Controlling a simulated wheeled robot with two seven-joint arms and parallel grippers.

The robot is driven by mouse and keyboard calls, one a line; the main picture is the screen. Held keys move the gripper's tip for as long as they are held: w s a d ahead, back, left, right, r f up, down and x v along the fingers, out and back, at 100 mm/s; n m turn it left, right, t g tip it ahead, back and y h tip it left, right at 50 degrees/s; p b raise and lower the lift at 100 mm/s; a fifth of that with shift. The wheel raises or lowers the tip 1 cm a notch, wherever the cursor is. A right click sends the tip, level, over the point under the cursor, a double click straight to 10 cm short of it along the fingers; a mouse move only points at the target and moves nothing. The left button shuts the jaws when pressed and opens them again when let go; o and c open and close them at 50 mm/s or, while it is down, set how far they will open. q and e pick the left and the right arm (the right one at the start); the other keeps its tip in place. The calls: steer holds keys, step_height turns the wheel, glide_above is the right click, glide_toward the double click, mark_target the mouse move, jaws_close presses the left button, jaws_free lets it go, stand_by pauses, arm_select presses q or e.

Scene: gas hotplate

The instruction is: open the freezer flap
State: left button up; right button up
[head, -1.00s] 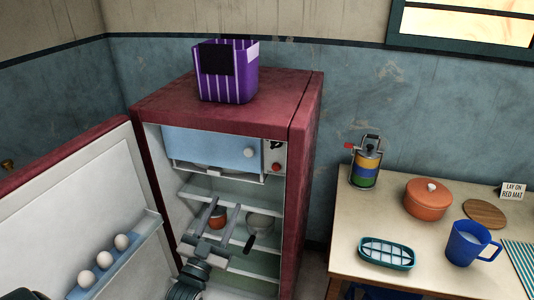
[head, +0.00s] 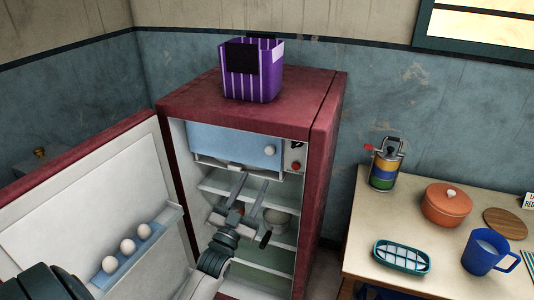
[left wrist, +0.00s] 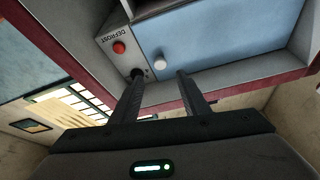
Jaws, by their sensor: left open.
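The light blue freezer flap (head: 225,143) is at the top inside the open fridge and looks closed. Its white round knob (head: 269,150) is near the flap's right end. My left gripper (head: 254,178) is in front of the shelves, below the flap, with its fingers pointing up and apart. In the left wrist view, the flap (left wrist: 225,35) and knob (left wrist: 159,62) lie beyond the open fingertips (left wrist: 160,76). The knob appears between the two fingers, and nothing is held. My right gripper is not seen.
The fridge door (head: 90,205) stands open at left, with eggs (head: 128,245) on its rack. A red button and dial panel (head: 294,155) is right of the flap. A purple striped bin (head: 252,80) stands on the fridge. A table (head: 455,255) with kitchenware is at right.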

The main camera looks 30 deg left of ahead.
mark_target(269, 153)
arm_select(q)
steer(key=p+x, duration=0.3)
steer(key=x, duration=0.7)
steer(key=shift+w+r, duration=0.15)
steer(key=shift+w, duration=0.25)
jaws_close()
